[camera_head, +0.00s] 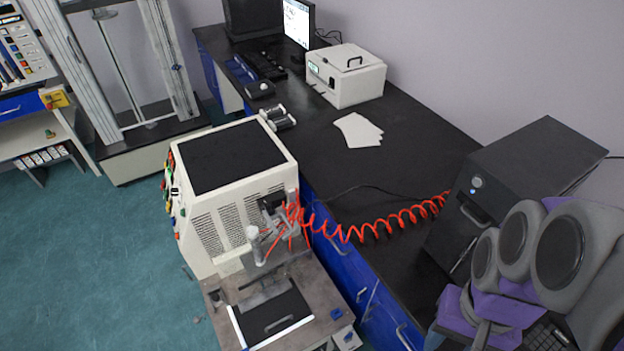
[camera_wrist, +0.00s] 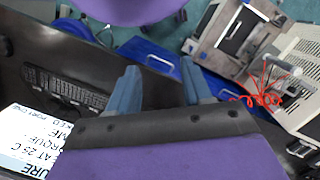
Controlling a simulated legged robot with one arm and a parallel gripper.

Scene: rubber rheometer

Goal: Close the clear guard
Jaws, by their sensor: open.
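The rheometer (camera_head: 235,190) is a cream cabinet with a black top, standing on the floor beside the bench. Its low front platform (camera_head: 325,290) carries a dark panel (camera_head: 270,318) with a handle and a bright white edge. I take this to be the clear guard's area, but the guard's transparent surface and its angle cannot be told for sure. The machine also shows at the upper right of the wrist view (camera_wrist: 304,50). My gripper (camera_wrist: 160,88) is open and empty, with its two blue-grey fingers spread, well apart from the machine.
A red coiled hose (camera_head: 385,222) runs from the machine to the bench by a dark box (camera_head: 520,185). The black bench (camera_head: 310,150) bears a white instrument (camera_head: 345,75) and papers (camera_head: 358,130).

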